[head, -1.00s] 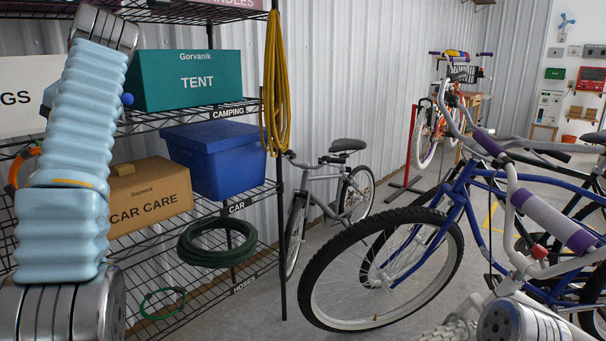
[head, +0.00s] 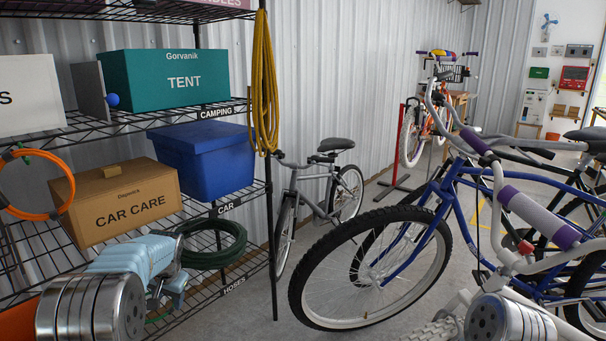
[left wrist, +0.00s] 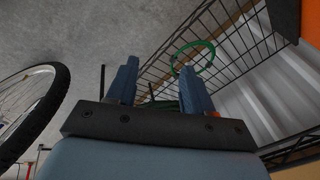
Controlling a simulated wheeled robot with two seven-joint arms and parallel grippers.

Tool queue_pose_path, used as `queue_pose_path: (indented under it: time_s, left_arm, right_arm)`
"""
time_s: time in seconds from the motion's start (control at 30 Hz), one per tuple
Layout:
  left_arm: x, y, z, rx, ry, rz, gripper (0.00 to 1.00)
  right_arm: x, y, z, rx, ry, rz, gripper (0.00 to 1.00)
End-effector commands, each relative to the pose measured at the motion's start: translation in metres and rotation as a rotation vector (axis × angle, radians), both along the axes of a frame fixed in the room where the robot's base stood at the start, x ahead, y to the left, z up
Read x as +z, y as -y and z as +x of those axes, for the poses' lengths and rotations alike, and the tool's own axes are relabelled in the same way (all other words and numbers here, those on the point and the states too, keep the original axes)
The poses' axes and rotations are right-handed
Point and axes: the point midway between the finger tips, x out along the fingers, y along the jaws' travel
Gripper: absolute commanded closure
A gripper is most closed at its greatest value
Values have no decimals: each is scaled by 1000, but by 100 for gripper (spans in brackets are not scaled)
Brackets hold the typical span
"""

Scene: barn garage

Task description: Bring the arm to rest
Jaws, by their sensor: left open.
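My left arm comes in at the lower left of the head view, its light blue links low in front of the wire shelf. My left gripper (head: 168,282) is partly hidden behind its own arm there, near the lower shelf and the coiled green hose (head: 212,257). In the left wrist view the two blue fingers of the left gripper (left wrist: 160,88) stand apart with nothing between them. A thin green loop (left wrist: 193,58) shows beyond the fingertips. A metal link of my right arm shows at the lower right of the head view; its gripper is not seen.
The wire shelf (head: 262,268) holds a green tent box (head: 165,80), a blue bin (head: 205,160), a car care box (head: 125,200) and an orange ring (head: 62,170). A yellow hose (head: 264,80) hangs at its post. A blue bicycle (head: 415,225) stands close on the right.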

Motion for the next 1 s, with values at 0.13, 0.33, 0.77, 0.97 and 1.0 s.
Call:
queue_pose_path:
  time_s: [0.13,0.33,0.77,0.97,1.0]
  left_arm:
    - [-119,48,-42,-1,-52,-152,49]
    - [-235,131,-145,57,-113,-368,49]
    - [-273,246,-339,230,-201,-639,49]
    - [-272,248,-344,236,-200,-646,49]
    - [-272,248,-344,236,-200,-646,49]
  right_arm:
    - [0,0,0,0,0,0,57]
    - [0,0,0,0,0,0,57]
    - [0,0,0,0,0,0,57]
    - [0,0,0,0,0,0,57]
    - [0,0,0,0,0,0,57]
